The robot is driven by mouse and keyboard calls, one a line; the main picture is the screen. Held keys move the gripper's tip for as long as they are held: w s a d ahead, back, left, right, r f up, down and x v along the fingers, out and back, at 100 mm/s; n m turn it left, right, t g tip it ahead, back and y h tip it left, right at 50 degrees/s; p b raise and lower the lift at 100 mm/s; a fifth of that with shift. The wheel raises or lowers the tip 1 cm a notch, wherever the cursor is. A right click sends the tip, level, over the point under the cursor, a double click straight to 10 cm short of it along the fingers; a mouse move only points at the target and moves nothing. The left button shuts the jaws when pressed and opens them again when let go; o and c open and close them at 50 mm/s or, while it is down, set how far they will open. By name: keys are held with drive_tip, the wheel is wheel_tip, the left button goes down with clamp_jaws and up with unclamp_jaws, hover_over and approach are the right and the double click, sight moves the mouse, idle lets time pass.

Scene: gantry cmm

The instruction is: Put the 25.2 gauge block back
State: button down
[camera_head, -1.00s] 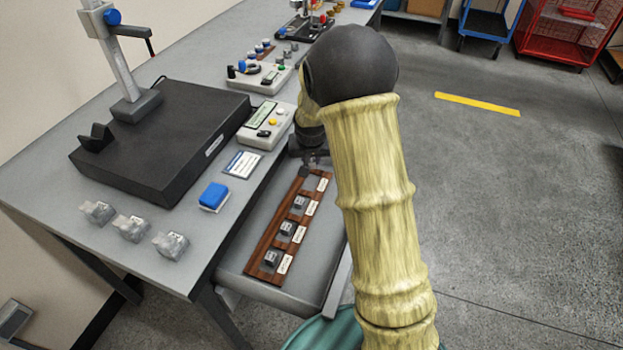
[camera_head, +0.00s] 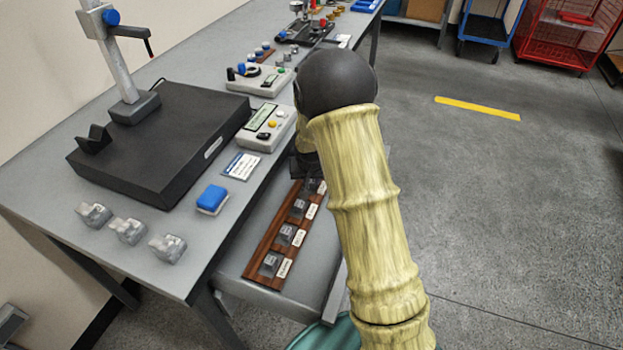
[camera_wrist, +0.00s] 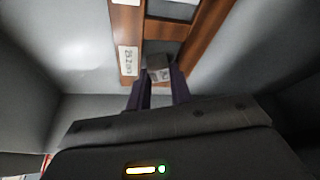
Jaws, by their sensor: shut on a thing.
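The 25.2 gauge block (camera_wrist: 158,66) is a small grey metal block between the two dark fingers of my gripper (camera_wrist: 158,82) in the wrist view. It is at the end of the wooden rack (camera_wrist: 205,35), beside a white label (camera_wrist: 128,61) that appears to read 25.2. I cannot tell whether the block touches the pocket floor or is just above it. In the head view the rack (camera_head: 264,236) lies in the open drawer, with several grey blocks beside white labels. My gripper (camera_head: 313,180) is at its far end, mostly hidden by my arm.
The grey drawer (camera_head: 235,264) surrounds the rack, with its wall close to my gripper.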

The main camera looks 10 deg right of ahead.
drive_tip(key=shift+f, duration=0.1)
drive_tip(key=c, duration=1.3)
unclamp_jaws()
drive_tip(key=shift+r, duration=0.25)
drive_tip(key=shift+o, duration=0.2)
drive_tip(key=d+p+v, duration=0.1)
drive_tip(key=p+v, duration=0.1)
drive_tip(key=v, duration=0.9)
drive_tip(key=shift+s+a+r, duration=0.2)
drive_tip(key=shift+a+r, duration=0.15)
drive_tip(key=shift+a, duration=0.15)
